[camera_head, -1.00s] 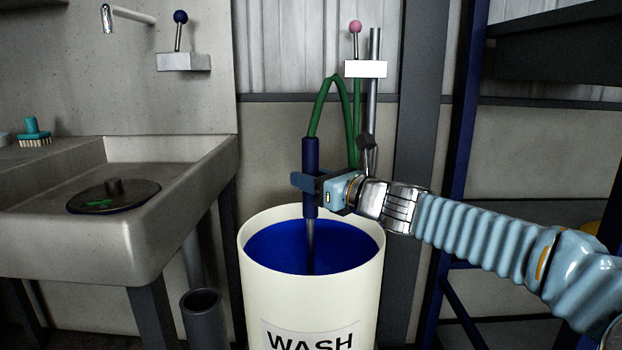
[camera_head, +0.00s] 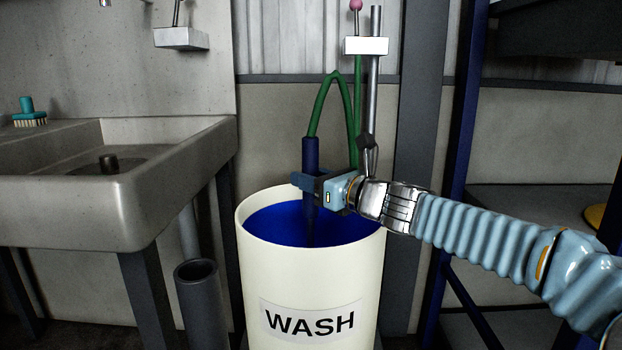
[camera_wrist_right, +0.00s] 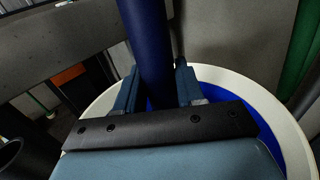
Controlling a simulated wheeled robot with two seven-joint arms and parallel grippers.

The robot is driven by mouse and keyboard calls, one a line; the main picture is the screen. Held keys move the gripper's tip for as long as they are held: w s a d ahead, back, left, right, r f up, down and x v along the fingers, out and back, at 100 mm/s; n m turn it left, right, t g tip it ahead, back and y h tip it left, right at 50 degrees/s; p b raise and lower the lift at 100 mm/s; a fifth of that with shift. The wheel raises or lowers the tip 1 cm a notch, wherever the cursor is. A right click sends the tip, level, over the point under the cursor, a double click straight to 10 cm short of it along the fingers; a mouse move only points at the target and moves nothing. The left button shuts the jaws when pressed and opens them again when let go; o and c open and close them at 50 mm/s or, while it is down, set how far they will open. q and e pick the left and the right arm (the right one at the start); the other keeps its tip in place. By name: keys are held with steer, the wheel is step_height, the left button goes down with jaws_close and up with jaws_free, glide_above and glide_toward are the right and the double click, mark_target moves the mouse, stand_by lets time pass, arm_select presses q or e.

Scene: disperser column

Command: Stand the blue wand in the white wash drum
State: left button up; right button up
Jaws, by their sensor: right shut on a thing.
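The blue wand (camera_head: 310,155) is upright over the white wash drum (camera_head: 310,285), with a green hose looping from its top. Its lower end goes down into the blue inside of the drum; the tip is hidden there. My right gripper (camera_head: 311,184) is shut on the wand's blue body, just above the drum's opening. In the right wrist view the wand (camera_wrist_right: 148,45) stands between the two fingers (camera_wrist_right: 157,90), with the drum's white rim (camera_wrist_right: 290,130) around and below. My left gripper is not in view.
A grey sink (camera_head: 130,190) stands at left, with a teal brush (camera_head: 28,112) on its ledge. A dark open tube (camera_head: 197,295) stands left of the drum. A steel pole (camera_head: 373,80) with a white block rises behind; a dark blue rack post (camera_head: 462,130) is at right.

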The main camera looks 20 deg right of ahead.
steer(key=o, duration=0.9)
steer(key=shift+r, duration=0.1)
steer(key=shift+o, duration=1.1)
steer(key=shift+s+d, duration=0.1)
